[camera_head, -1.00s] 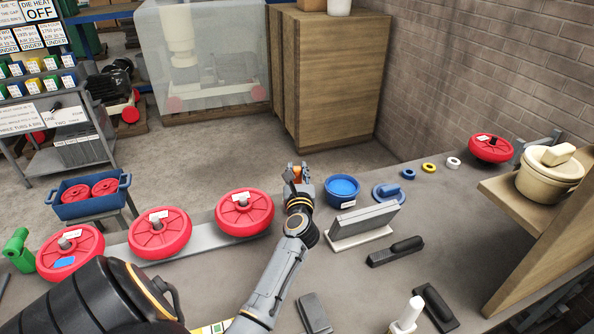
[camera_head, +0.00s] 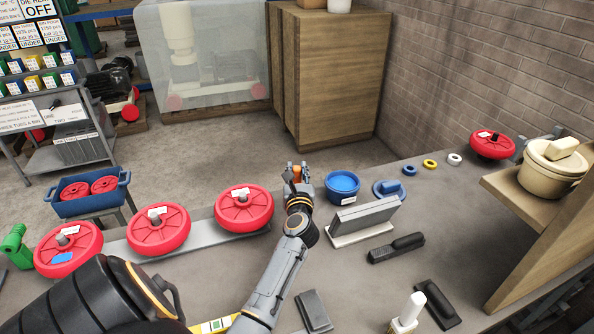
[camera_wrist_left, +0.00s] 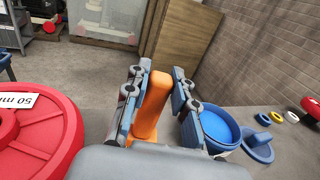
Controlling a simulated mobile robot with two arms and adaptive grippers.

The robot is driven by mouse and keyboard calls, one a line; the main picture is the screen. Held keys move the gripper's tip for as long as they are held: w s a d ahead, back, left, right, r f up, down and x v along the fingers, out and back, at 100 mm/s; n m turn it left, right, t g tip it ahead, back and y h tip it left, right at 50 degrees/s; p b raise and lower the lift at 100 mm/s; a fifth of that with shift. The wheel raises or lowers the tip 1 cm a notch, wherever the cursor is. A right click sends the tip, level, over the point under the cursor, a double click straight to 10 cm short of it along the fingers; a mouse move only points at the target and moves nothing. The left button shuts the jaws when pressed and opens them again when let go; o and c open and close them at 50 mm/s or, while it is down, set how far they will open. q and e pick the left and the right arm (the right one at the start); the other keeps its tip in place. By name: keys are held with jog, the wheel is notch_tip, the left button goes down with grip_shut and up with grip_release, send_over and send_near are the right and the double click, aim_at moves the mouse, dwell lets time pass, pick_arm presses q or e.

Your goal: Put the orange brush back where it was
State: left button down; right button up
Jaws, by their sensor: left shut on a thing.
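In the head view my left gripper (camera_head: 298,172) is at the far edge of the bench, between a red wheel and a blue bowl. Only a small bit of the orange brush (camera_head: 296,172) shows there. The gripper is shut on the brush. I cannot tell whether the brush touches the bench. My right gripper is not in view.
A red wheel (camera_head: 245,208) is close on the left and a blue bowl (camera_head: 342,187) close on the right. A grey block on a white base (camera_head: 364,220), black-handled tools (camera_head: 396,247) and small coloured rings (camera_head: 429,163) lie further right. A wooden shelf (camera_head: 520,195) stands at right.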

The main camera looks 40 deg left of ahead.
pick_arm(q)
jog(key=shift+f, duration=0.1)
dwell(0.3)
grip_release()
dwell(0.6)
dwell(0.4)
jog(key=v, duration=0.9)
jog(key=shift+p, duration=0.35)
dwell(0.5)
dwell(0.5)
